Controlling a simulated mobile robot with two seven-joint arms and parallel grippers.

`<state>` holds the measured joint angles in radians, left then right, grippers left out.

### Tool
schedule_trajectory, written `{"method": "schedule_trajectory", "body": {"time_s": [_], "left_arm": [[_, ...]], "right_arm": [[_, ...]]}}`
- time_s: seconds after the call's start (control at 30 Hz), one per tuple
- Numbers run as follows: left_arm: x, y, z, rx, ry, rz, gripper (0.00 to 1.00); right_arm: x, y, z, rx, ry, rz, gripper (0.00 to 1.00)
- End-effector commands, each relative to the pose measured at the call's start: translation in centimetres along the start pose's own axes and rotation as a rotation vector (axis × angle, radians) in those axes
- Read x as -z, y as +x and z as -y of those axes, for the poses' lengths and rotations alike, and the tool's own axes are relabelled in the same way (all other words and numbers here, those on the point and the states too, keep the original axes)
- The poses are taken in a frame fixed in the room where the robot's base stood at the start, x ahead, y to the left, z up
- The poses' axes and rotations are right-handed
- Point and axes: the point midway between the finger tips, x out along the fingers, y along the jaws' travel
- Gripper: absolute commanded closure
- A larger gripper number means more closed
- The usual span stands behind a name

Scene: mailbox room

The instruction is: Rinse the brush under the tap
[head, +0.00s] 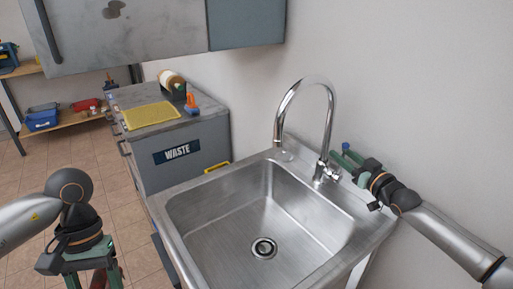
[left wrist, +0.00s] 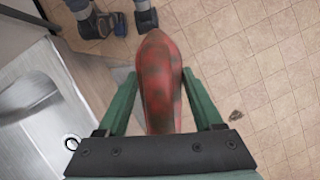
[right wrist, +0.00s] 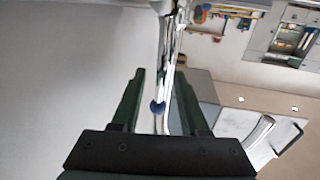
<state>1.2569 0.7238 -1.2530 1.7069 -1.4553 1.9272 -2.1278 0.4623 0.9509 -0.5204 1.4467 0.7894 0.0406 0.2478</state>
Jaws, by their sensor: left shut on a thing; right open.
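The brush (left wrist: 158,75) shows in the left wrist view as a worn red and dark handle. My left gripper (head: 96,283) is shut on it, left of the sink in the head view; the bristles are not clear. The chrome tap (head: 326,105) arches over the sink (head: 190,215), and no water shows from its spout. Its blue-tipped part (head: 345,147) is at my right gripper (head: 343,158). My right gripper is open, and in the right wrist view the blue tip (right wrist: 157,107) appears between its fingers; contact cannot be told.
A grey waste cabinet (head: 190,165) stands behind the sink's left side, with a yellow mat (head: 150,114), a paper roll (head: 171,81) and an orange bottle (head: 191,103) on top. A wall cabinet (head: 130,30) hangs above. The basin is empty around its drain (head: 263,248).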

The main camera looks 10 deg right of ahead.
Motion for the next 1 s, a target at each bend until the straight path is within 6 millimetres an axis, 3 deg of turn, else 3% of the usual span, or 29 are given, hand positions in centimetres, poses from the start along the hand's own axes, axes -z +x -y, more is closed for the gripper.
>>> {"method": "schedule_trajectory", "body": {"time_s": [0.07, 0.47, 1.0], "left_arm": [[0.0, -0.03, -0.01, 0.0, 0.0, 0.0, 0.94], [0.0, -0.03, 0.0, 0.0, 0.0, 0.0, 0.94], [0.0, -0.03, 0.0, 0.0, 0.0, 0.0, 0.94]], "right_arm": [[0.01, 0.0, 0.01, 0.0, 0.0, 0.0, 0.56], [0.02, -0.02, 0.0, 0.0, 0.0, 0.0, 1.0], [0.02, -0.03, 0.0, 0.0, 0.0, 0.0, 1.0]]}}
